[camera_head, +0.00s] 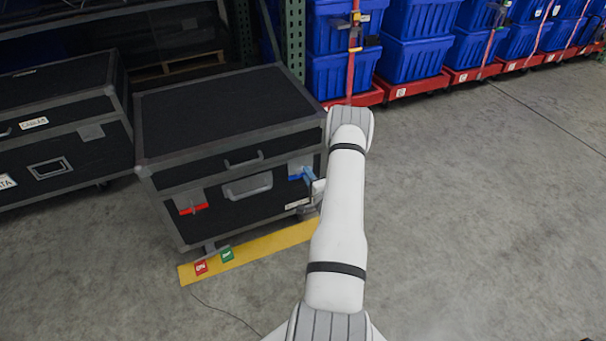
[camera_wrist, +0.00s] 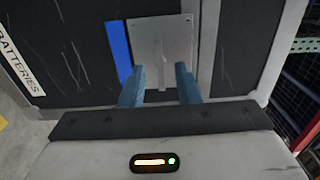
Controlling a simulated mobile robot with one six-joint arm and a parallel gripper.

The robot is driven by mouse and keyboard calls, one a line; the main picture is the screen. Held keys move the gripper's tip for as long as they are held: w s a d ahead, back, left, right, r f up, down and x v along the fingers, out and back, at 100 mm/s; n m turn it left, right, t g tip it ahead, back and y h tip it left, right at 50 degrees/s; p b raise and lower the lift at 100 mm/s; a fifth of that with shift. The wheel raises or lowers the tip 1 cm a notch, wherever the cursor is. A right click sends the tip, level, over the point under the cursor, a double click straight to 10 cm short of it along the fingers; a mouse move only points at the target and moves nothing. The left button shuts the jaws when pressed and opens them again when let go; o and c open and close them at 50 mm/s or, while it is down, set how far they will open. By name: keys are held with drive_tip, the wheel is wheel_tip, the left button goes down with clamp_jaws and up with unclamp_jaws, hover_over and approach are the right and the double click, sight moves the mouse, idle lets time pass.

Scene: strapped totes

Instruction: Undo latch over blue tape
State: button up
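The black case (camera_head: 230,130) with grey edges stands on the floor left of my arm. Its grey metal latch plate (camera_wrist: 176,38) is upper centre in the wrist view, with a thin upright lever on it. The blue tape (camera_wrist: 118,50) is a strip just left of that plate; a bit of blue tape (camera_head: 294,178) also shows in the head view. My gripper (camera_wrist: 161,72) is open, its two blue fingers spread in front of the plate's lower part. Whether they touch it I cannot tell. In the head view my gripper (camera_head: 309,175) is at the case's right front, partly hidden by my arm.
A second latch with red tape (camera_head: 193,209) is on the case's left front. A yellow floor strip (camera_head: 250,250) carries red and green labels. Another black case (camera_head: 60,125) stands left. Blue totes (camera_head: 415,60) on red dollies line the back. The right floor is clear.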

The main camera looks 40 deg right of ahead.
drive_tip(key=shift+x, duration=1.7)
drive_tip(key=shift+c, duration=0.2)
